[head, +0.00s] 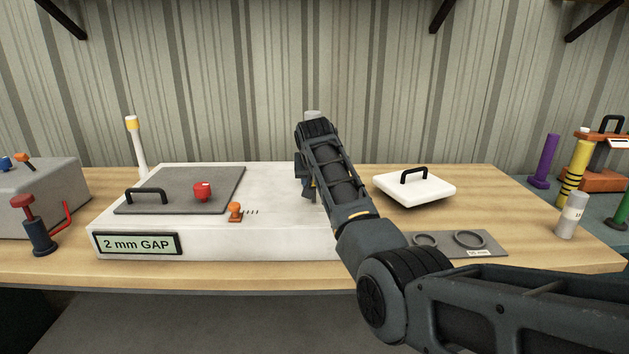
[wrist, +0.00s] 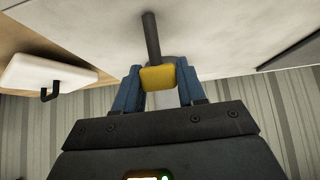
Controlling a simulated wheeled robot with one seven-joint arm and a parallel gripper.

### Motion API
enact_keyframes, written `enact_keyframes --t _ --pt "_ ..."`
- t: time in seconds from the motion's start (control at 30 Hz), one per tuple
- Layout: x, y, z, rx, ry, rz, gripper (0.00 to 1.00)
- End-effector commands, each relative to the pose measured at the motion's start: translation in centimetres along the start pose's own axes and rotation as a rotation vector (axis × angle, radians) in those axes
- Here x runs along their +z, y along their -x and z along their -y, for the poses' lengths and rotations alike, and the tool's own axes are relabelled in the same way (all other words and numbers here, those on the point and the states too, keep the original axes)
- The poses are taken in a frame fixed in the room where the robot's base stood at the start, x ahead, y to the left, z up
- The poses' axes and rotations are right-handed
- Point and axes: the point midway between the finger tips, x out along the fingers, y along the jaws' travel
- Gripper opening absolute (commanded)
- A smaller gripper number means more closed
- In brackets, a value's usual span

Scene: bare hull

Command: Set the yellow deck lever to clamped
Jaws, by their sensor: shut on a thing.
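The deck lever shows in the wrist view as a dark rod with a yellow block-shaped grip (wrist: 158,78) at its end. The rod runs from the grip up to the pale deck surface. My gripper (wrist: 158,82) has its two blue fingers on either side of the yellow grip and is shut on it. In the head view my arm covers the lever, and only part of my gripper (head: 307,190) shows, low over the right part of the white deck box (head: 275,205). I cannot read the lever's position marks in either view.
A grey plate with a black handle (head: 147,191) and a red knob (head: 202,191) lies on the deck's left. An orange peg (head: 235,212) stands beside it. A white handled lid (head: 414,190) is right of my arm. A white post with yellow top (head: 134,145) stands behind.

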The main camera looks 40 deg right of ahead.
Motion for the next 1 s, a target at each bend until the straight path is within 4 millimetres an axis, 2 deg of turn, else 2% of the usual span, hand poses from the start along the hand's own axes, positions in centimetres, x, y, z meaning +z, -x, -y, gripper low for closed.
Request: enact_keyframes --t 0.17,0.2,0.4,0.73,0.87,1.0 --pt "0.0 0.0 0.0 -0.001 -0.001 -0.001 0.00" --pt "0.0 0.0 0.0 -0.001 -0.001 -0.001 0.42" --pt "0.0 0.0 0.0 0.000 -0.001 -0.001 0.61" --pt "0.0 0.3 0.0 0.000 0.000 -0.002 0.62" --pt "0.0 1.5 0.1 -0.001 0.000 -0.003 0.62" --pt "0.0 3.6 0.1 -0.001 -0.001 -0.004 0.62"
